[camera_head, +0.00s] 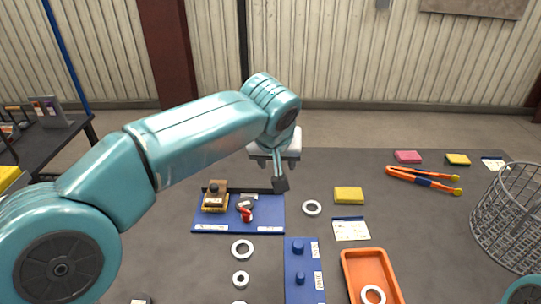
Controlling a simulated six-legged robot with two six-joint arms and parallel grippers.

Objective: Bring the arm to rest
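My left arm reaches in from the left, and its teal links bend down at the wrist. My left gripper (281,184) points down above the far edge of the blue mat; its dark tip shows, but the opening between the fingers cannot be made out. I see nothing clearly held in it. The blue mat (212,227) bears a brush with a wooden block (215,197) and a small red-and-grey tool (246,212). A teal part of my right arm shows at the bottom right corner; my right gripper is out of view.
On the grey table lie several white rings (312,208), a blue peg board (304,263), an orange tray (352,262), a yellow sponge (349,195), orange tongs (423,178), a pink block (408,157) and a wire basket (507,222). A dark side table (48,143) stands left.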

